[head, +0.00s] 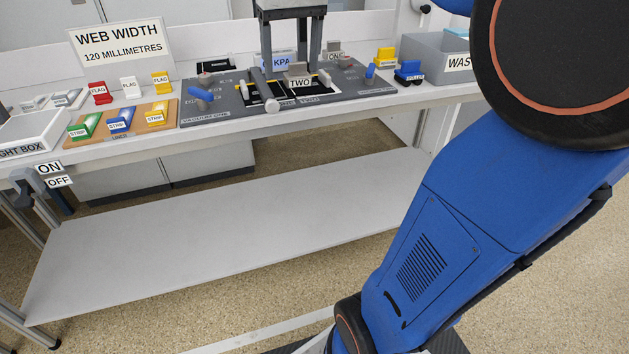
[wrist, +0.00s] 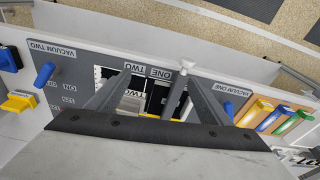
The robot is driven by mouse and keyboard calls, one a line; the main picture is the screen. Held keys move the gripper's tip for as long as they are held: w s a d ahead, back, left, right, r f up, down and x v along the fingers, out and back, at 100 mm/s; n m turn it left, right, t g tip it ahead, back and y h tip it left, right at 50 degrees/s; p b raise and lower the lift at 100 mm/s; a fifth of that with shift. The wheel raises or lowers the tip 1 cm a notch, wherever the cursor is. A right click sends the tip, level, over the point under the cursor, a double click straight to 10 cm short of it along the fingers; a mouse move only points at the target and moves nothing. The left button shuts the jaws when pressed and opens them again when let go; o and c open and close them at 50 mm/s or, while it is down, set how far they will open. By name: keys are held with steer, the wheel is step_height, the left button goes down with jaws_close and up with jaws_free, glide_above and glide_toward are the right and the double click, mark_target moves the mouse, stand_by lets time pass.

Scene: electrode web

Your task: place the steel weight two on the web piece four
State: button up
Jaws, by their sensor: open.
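The steel weight two (head: 298,71) is a grey block with a TWO label on the grey vacuum plate in the head view. In the wrist view the weight (wrist: 133,101) shows between my fingers, nearer the left one. My gripper (head: 292,58) points down over the plate, open; its fingers (wrist: 160,78) stand apart in the wrist view. I cannot tell whether they touch the weight. Dark web material (wrist: 155,100) lies beneath, partly hidden by fingers and weight; no label marks piece four.
A grey rod with a pale end (head: 263,90) lies close to my left finger in the head view. Blue vacuum handles (head: 201,94) flank the plate. Weight one (head: 334,54) stands behind. Strips (head: 120,121) and flags sit left; a roller (head: 409,72) and waste bin (head: 430,52) right.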

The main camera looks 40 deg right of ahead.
steer(key=s+a+f+n+t, duration=0.1)
steer(key=s+a+f, duration=0.3)
steer(key=s+f, duration=0.6)
steer(key=s+a+f+n+t, duration=0.1)
steer(key=s+a+f, duration=0.3)
steer(key=s+f, duration=0.6)
step_height(320, 180, down, 2)
steer(key=shift+f+t, duration=0.1)
steer(key=shift+t, duration=0.5)
steer(key=shift+s+a, duration=0.1)
